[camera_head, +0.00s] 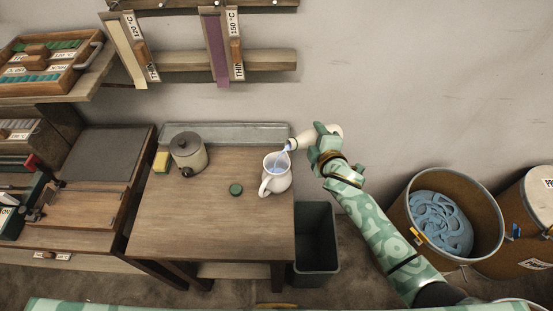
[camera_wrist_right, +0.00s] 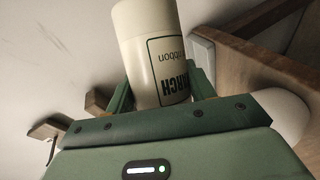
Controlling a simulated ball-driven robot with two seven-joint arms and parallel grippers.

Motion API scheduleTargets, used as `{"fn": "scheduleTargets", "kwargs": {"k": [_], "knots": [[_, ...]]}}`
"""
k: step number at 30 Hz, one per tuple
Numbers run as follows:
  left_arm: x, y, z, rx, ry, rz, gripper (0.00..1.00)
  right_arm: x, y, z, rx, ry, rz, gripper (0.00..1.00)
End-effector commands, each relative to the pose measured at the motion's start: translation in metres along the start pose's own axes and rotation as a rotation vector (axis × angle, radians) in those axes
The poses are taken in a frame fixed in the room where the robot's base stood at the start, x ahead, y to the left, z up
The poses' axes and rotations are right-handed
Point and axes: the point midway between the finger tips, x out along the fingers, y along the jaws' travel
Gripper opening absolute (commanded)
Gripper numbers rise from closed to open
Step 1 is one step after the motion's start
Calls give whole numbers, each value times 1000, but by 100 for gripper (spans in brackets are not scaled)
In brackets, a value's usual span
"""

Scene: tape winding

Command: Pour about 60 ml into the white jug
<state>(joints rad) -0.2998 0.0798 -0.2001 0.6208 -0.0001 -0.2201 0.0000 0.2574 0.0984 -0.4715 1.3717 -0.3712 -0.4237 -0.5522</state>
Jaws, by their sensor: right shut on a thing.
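The white jug (camera_head: 275,184) stands upright on the right part of the wooden table, with its handle at the lower left and pale blue liquid inside. My right gripper (camera_head: 322,140) is shut on a cream bottle (camera_head: 302,138), above and right of the jug. The bottle is tilted with its mouth toward the jug, and a pale stream runs from it into the jug's opening. The right wrist view shows the bottle (camera_wrist_right: 150,45) between the fingers, its label partly hidden and ending in "ARCH" and "ribbon". My left gripper is not in view.
A green cap (camera_head: 236,189) lies left of the jug. A lidded grey pot (camera_head: 188,153) and a yellow sponge (camera_head: 161,162) stand at the table's back left. A dark bin (camera_head: 317,255) is beside the table, and a drum (camera_head: 483,213) with blue material stands right.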

Motion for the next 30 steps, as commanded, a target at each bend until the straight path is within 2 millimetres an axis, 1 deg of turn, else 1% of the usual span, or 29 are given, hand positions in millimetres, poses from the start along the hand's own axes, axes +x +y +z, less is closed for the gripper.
{"fn": "scheduleTargets", "kwargs": {"k": [2,8,30], "knots": [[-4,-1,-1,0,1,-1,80,1,-6,0,51,15,-24,22],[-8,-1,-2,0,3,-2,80,3,-15,-1,114,33,-48,22],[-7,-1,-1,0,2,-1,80,4,-15,-1,110,32,-47,22]]}}
